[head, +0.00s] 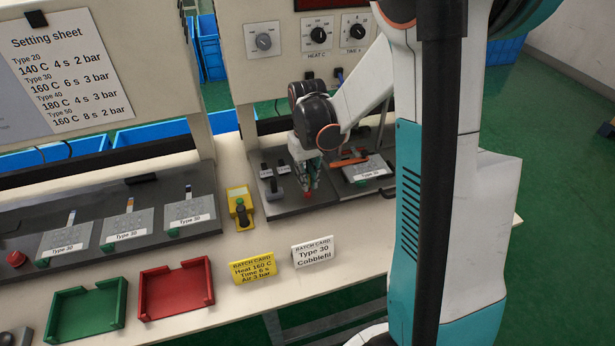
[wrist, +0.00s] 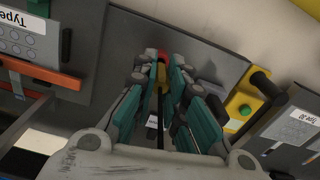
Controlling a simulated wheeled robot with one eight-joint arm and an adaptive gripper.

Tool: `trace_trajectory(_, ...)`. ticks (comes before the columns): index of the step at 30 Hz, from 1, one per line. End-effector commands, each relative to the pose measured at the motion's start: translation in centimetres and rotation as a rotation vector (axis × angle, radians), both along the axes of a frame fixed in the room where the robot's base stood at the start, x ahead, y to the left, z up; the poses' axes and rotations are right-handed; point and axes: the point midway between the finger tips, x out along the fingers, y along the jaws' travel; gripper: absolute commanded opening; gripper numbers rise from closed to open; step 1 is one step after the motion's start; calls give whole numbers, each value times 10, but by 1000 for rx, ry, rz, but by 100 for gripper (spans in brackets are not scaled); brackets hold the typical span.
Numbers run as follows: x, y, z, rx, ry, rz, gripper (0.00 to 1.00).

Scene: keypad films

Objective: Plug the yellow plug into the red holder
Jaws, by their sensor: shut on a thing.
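My gripper (head: 309,186) is over the dark plate (head: 292,205) at the right of the bench, with its fingers pointing down. In the wrist view its fingers (wrist: 162,80) are shut on the yellow plug (wrist: 161,74), which shows as a small yellow piece between the fingertips. The red holder (wrist: 163,54) shows just beyond the fingertips, in line with the plug. In the head view a bit of red (head: 307,194) shows at the fingertips, and the plug is hidden there. I cannot tell whether the plug is inside the holder or only against it.
A yellow box with a green button (head: 240,208) stands left of the dark plate. A Type 30 keypad fixture (head: 366,170) with an orange bar (head: 348,162) is close on the right. Batch cards (head: 313,252), a red tray (head: 176,290) and a green tray (head: 87,308) are in front.

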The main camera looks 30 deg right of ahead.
Motion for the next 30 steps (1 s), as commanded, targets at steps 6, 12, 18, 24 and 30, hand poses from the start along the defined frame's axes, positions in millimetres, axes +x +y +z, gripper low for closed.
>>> trace_trajectory(6, 0, 0, -6, 0, 0, 0, 0)
trace_trajectory(12, 0, 0, -10, 0, 0, 0, 0)
trace_trajectory(18, 0, 0, -15, 0, 0, 0, 0)
trace_trajectory(24, 0, 0, -19, 0, 0, 0, 0)
trace_trajectory(30, 0, 0, -19, 0, 0, 0, 35)
